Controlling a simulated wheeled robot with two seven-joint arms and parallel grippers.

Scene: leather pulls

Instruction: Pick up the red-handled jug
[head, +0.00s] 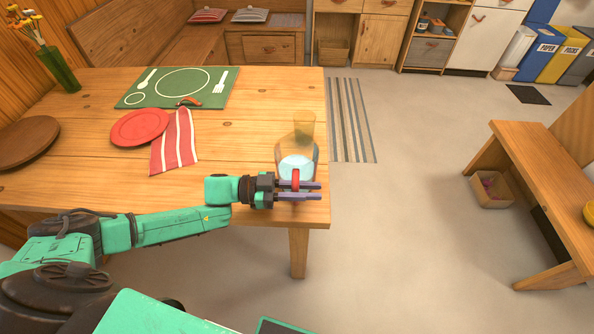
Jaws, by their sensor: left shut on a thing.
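The jug (301,142) is clear glass with a yellowish neck and pale blue contents. It stands upright at the right end of the wooden table, near the front corner. Its red handle (295,178) faces me. My left gripper (298,191) reaches in from the left and is shut on the red handle, with its fingers on the near and far sides of it. Part of the handle is hidden by the fingers. I cannot see clear space under the jug. My right gripper is not in view.
The table (235,122) also holds a red plate (139,127), a striped napkin (174,142), a green placemat (205,98), a brown wooden plate (27,143) and a flower vase (59,68). A wooden bench (520,160) stands at right. Open floor lies between.

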